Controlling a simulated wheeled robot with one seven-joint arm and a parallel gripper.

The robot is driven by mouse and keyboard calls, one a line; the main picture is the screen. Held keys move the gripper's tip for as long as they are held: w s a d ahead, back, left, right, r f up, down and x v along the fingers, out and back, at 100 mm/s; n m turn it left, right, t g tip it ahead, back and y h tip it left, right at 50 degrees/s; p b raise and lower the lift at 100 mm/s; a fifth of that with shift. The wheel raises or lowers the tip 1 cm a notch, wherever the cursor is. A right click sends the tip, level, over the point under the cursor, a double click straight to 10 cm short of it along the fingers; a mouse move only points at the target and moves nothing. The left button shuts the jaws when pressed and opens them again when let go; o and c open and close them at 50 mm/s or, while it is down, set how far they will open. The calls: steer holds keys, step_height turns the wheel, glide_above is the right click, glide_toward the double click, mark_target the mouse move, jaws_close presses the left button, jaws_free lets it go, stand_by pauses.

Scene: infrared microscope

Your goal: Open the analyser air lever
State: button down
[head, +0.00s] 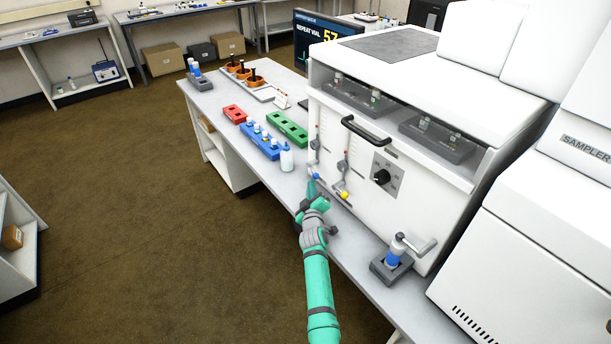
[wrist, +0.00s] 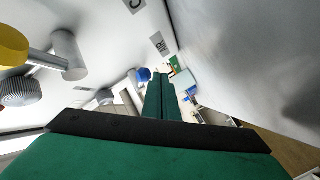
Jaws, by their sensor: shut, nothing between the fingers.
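The white analyser (head: 375,130) stands on the bench with two small levers low on its front face. One lever has a blue knob (head: 316,177) and the other, to its right, a yellow knob (head: 344,194). My gripper (head: 311,188) is shut and empty, close to the blue-knobbed lever; contact cannot be told. In the wrist view the closed green fingers (wrist: 162,97) point toward the blue knob (wrist: 144,75), which shows just left of their tips. The yellow knob (wrist: 12,48) is at the far left on a grey stem.
A black handle (head: 366,130) and a dial (head: 382,177) are on the analyser front. A blue rack (head: 260,142), a green rack (head: 288,128) and a white bottle (head: 287,158) lie left of the analyser.

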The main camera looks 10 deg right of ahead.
steer(key=shift+w+a+f, duration=0.15)
steer(key=shift+w, duration=0.05)
stand_by(0.5)
stand_by(0.9)
